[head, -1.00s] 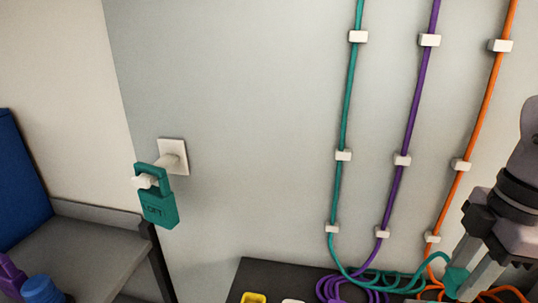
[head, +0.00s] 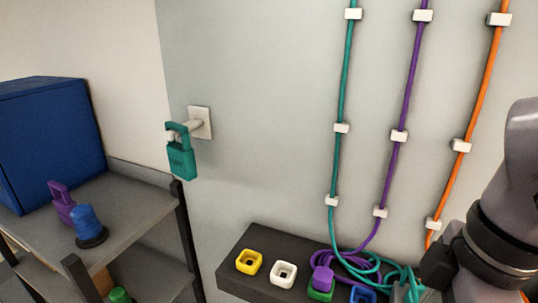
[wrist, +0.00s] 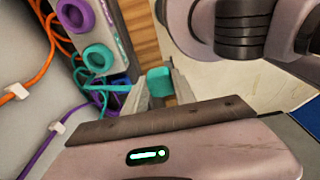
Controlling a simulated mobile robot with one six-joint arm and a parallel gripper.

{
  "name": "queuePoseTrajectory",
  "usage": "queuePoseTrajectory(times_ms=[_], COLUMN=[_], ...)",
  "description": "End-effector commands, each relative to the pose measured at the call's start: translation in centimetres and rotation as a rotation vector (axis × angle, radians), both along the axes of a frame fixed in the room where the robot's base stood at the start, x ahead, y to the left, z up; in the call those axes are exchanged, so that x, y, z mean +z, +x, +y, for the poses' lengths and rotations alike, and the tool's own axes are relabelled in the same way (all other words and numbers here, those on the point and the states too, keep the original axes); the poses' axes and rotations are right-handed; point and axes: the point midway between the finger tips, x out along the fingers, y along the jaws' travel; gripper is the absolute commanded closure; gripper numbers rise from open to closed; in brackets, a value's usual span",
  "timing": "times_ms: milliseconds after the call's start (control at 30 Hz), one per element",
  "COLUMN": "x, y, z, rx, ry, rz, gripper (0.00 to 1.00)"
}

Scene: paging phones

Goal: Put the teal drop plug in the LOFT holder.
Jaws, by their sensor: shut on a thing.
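My gripper (wrist: 161,94) is shut on the teal drop plug (wrist: 161,80), which shows between the two fingers in the wrist view. In the head view my gripper is at the lower right, beside the coiled teal cable, with its fingers partly cut off by the frame. A dark holder block (head: 232,270) stands low against the wall, left of my gripper. It carries a yellow holder (head: 249,262), a white holder (head: 283,273), a green holder (head: 319,294) and a blue holder (head: 362,294). No LOFT label is legible on them.
A purple plug (head: 322,277) sits at the green holder. Teal (head: 345,85), purple (head: 408,85) and orange (head: 480,85) cables run down the wall in clips. A shelf (head: 130,205) stands at left.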

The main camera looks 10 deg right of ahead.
Motion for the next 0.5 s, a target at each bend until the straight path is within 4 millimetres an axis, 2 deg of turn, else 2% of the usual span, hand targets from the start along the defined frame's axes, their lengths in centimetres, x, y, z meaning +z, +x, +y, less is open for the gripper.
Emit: queuePoseTrajectory(times_ms=[33,200,300,433,500], x=[-0.8,-1.2,-1.3,-1.4,-2.2], y=[1.1,4.9,6.6,7.6,7.7], z=[-1.4,-6.1,-8.2,-9.4,-9.5], rx=[-0.004,0.000,-0.001,0.002,0.003], ry=[0.004,0.002,0.002,0.000,0.000], rz=[0.004,0.003,0.003,0.001,0.000], gripper=[1.00,1.00,1.00,1.00,1.00])
